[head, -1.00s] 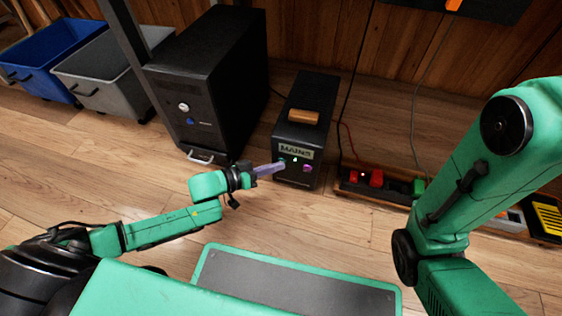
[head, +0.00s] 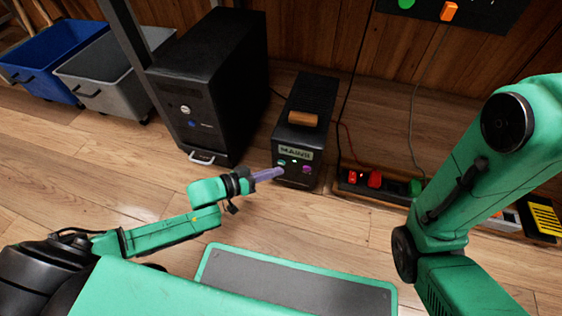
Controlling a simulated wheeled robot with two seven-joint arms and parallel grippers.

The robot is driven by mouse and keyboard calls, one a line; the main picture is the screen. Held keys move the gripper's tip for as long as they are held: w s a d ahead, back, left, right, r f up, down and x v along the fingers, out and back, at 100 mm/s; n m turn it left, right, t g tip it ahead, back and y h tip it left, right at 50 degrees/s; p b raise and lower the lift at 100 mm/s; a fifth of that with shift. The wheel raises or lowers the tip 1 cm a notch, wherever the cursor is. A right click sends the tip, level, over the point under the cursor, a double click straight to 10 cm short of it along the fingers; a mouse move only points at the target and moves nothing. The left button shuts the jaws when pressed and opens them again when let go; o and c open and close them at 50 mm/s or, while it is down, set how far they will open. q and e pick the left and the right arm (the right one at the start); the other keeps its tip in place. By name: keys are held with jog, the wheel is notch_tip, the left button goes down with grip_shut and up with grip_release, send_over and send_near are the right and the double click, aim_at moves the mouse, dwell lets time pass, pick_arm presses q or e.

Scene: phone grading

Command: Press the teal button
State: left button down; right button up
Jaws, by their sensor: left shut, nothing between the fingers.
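The black box labelled MAINS (head: 295,153) stands on the floor with a brown handle on top. Its front has a small teal button (head: 282,162) at the left, a lit green spot (head: 294,161) in the middle and a purple button (head: 306,169) at the right. My left gripper (head: 282,171) is shut and empty, its pale purple fingers pointing at the box front. The fingertips appear just below the teal button; I cannot tell whether they touch the box. My right arm shows at the right, but its gripper is out of view.
A tall black computer tower (head: 210,85) stands left of the box. A power strip (head: 375,186) with red and green plugs lies to its right. Blue (head: 45,60) and grey (head: 95,75) bins stand at far left.

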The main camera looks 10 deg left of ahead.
pick_arm(q)
jog(key=s+p, duration=0.4)
jog(key=s, duration=0.1)
jog(key=shift+a, duration=0.15)
dwell(0.8)
